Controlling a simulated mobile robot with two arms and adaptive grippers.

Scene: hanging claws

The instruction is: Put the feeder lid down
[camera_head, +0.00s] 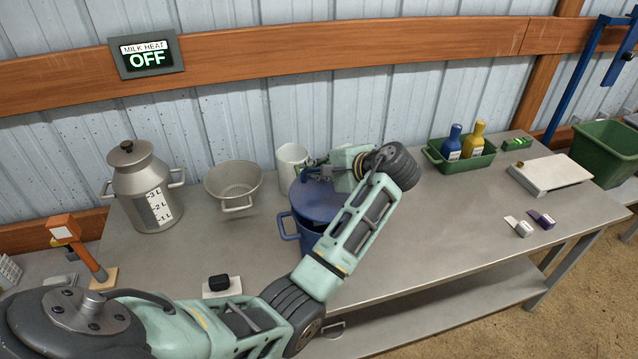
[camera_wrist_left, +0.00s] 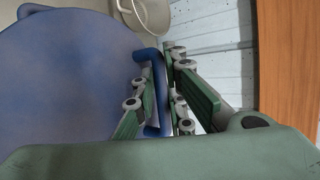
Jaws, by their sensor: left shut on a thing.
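The blue feeder lid (camera_head: 318,204) is over the blue feeder pot (camera_head: 308,238) in the middle of the table, a little tilted or offset, with a dark gap near the pot's rim. My left gripper (camera_head: 312,173) is shut on the lid's blue handle. In the left wrist view, the gripper's green fingers (camera_wrist_left: 158,98) stand on both sides of the handle (camera_wrist_left: 152,115), and the lid (camera_wrist_left: 65,80) fills the left side. My arm hides the right part of the pot and lid. My right gripper is not in view.
A metal milk can (camera_head: 145,190), a colander (camera_head: 236,183) and a white container (camera_head: 291,164) stand left of and behind the pot. A green tray (camera_head: 434,158) holds two bottles. A white scale-like slab (camera_head: 550,175) is at the right.

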